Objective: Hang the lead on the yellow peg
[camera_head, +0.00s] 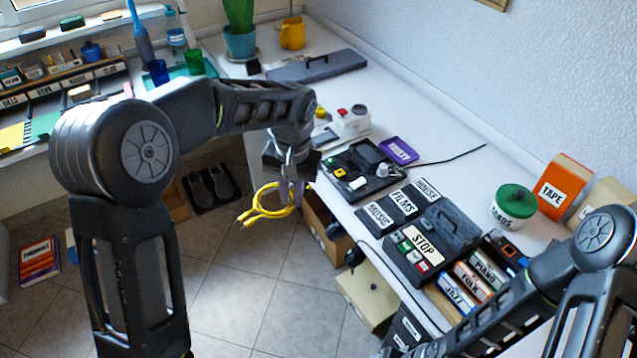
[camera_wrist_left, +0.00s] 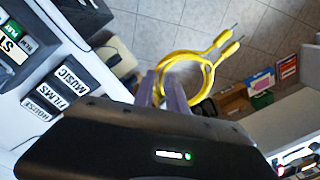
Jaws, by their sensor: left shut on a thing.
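The lead (camera_head: 264,208) is a yellow coiled cable with plug ends. It hangs beside the desk's left edge, above the tiled floor. My left gripper (camera_head: 291,188) is shut on the top of the coil; its fingers hide part of it. In the left wrist view the lead (camera_wrist_left: 212,62) loops out beyond the purplish-grey fingertips (camera_wrist_left: 160,90), with two plug ends pointing up and right. I cannot make out a yellow peg in either view. My right arm shows at the lower right of the head view, but its gripper is out of sight.
The white desk (camera_head: 440,150) runs along the wall. Near its edge are a black device (camera_head: 362,168), label plates and a STOP box (camera_head: 420,250). Dark items hang below the edge, above a cardboard box (camera_head: 368,293). Slippers (camera_head: 210,187) lie on a mat; open floor lies left of the desk.

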